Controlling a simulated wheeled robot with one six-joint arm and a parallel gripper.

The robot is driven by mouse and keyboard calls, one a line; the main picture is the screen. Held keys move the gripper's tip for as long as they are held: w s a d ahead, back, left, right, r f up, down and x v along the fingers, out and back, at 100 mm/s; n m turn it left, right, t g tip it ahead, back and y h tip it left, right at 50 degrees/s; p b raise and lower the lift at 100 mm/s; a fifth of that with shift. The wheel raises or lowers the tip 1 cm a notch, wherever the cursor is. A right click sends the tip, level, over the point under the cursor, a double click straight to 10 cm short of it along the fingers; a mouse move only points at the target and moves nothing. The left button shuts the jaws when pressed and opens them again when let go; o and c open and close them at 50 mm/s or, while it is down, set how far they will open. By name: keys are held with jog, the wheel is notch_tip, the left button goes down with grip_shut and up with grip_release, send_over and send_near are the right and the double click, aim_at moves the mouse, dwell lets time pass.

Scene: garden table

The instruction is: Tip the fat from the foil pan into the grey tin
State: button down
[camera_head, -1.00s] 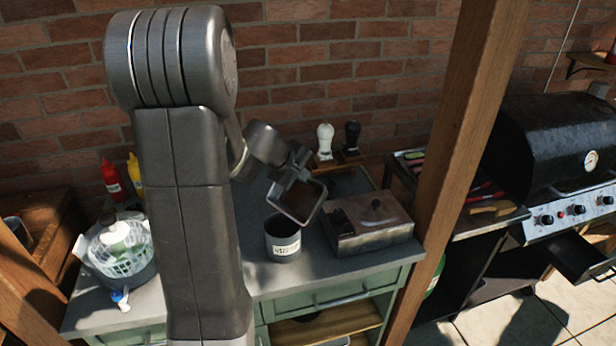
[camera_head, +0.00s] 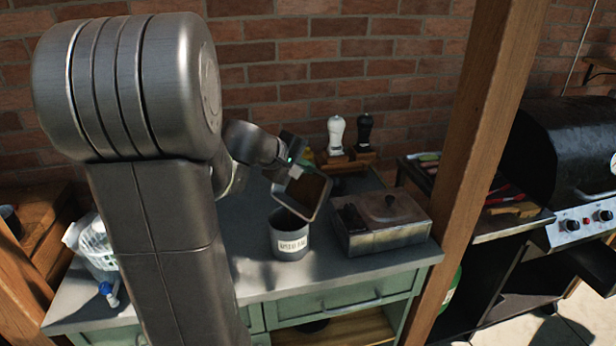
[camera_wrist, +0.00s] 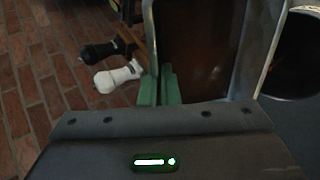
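The foil pan (camera_head: 304,190) is steeply tilted over the grey tin, its dark brown inside facing my body camera. My gripper (camera_head: 290,172) is at its upper left edge. In the wrist view the green fingertips (camera_wrist: 158,88) are together at the wall of the pan (camera_wrist: 250,45), shut on it. The grey tin (camera_head: 290,246) stands upright on the counter with a white label, its lettering unclear. The pan's lower edge is at the tin's mouth; I cannot tell if they touch. The tin shows in part at the wrist view's right edge (camera_wrist: 295,65). No falling fat is discernible.
A metal box with a lid (camera_head: 385,235) stands close to the tin's right. White (camera_head: 336,133) and black (camera_head: 364,131) mills stand behind. A wooden post (camera_head: 488,130) and the grill (camera_head: 575,150) are to the right. Counter (camera_head: 250,275) in front of the tin is clear.

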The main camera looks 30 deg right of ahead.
jog(key=a+h+b, duration=0.1)
jog(key=b, duration=0.3)
jog(key=a+t+h+b, duration=0.1)
jog(key=b, duration=0.4)
jog(key=s+a+r+h+b, duration=0.1)
jog(key=a+h+b, duration=0.1)
jog(key=b, duration=0.3)
jog(key=shift+s+r+b, duration=0.1)
jog(key=shift+r+b, duration=0.15)
jog(key=shift+b, duration=0.05)
jog(key=shift+a, duration=0.1)
